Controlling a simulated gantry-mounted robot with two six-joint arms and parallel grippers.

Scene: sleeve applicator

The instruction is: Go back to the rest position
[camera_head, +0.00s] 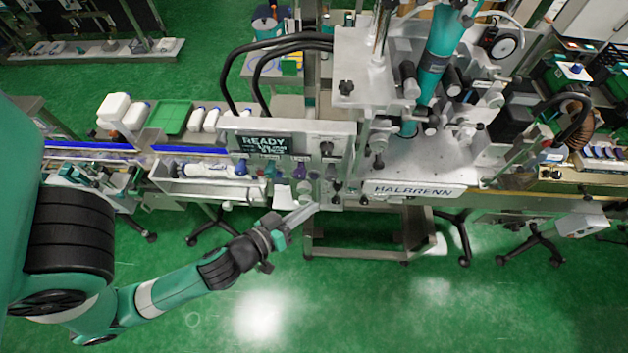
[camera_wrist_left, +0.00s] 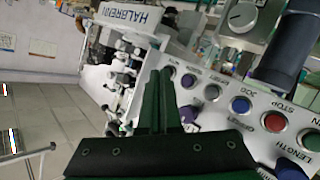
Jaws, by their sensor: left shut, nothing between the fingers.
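My left gripper (camera_head: 312,208) reaches in from the left in the head view, its fingertips just in front of the lower part of the machine's control panel (camera_head: 228,124). In the left wrist view the left gripper (camera_wrist_left: 160,75) is shut, its two dark fingers together with nothing between them. The panel's buttons and knobs, among them a blue button (camera_wrist_left: 240,104) and a red button (camera_wrist_left: 275,121), lie to the right of the fingers there. I cannot tell whether the fingertips touch the panel. My right gripper is in neither view.
The sleeve machine with its HALBRENN plate (camera_head: 415,190) stands at centre right. A tray with a white bottle (camera_head: 205,169) sits left of the panel. A green tray (camera_head: 168,117) and white containers (camera_head: 115,106) are behind it. Green floor (camera_head: 330,310) in front is open.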

